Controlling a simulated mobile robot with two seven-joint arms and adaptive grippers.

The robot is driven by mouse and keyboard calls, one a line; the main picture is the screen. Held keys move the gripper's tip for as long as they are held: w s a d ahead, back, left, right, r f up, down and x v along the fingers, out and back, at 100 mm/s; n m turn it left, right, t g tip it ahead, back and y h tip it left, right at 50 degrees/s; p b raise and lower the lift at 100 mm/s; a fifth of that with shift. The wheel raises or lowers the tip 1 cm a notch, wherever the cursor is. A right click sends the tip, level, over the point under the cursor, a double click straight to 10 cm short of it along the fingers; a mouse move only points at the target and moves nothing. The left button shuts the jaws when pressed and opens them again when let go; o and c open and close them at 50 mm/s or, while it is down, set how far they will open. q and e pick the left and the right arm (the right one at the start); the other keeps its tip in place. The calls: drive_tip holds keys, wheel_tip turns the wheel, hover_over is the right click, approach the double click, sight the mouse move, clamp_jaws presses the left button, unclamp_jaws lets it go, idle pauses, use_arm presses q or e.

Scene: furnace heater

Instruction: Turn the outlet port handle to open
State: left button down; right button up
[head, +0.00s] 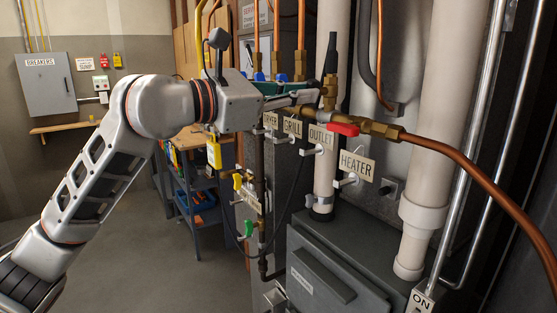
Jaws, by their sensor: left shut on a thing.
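The white OUTLET tag (320,137) hangs below the brass pipework, between the GRILL tag (292,128) and the HEATER tag (357,166). My left gripper (314,94) reaches in from the left at the brass valve (329,92) above the OUTLET tag. Its fingers are shut on the outlet port handle, which they mostly hide, so its exact angle cannot be told. A red handle (343,129) sits on the brass fitting above the HEATER tag. My right gripper is not in view.
Blue handles (281,77) sit on the valves behind my gripper. Yellow (238,181) and green (248,228) handles are lower down. A copper pipe (470,165) curves right past white pipes. A grey furnace box (335,270) stands below. Open floor lies left.

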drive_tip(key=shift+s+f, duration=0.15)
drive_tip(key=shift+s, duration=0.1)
use_arm(q)
drive_tip(key=n+p, duration=0.1)
drive_tip(key=n, duration=0.3)
drive_tip(key=c, duration=2)
unclamp_jaws()
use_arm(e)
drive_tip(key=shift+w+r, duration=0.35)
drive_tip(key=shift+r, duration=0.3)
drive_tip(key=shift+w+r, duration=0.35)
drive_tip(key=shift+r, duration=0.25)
use_arm(q)
drive_tip(key=shift+v, duration=3.55)
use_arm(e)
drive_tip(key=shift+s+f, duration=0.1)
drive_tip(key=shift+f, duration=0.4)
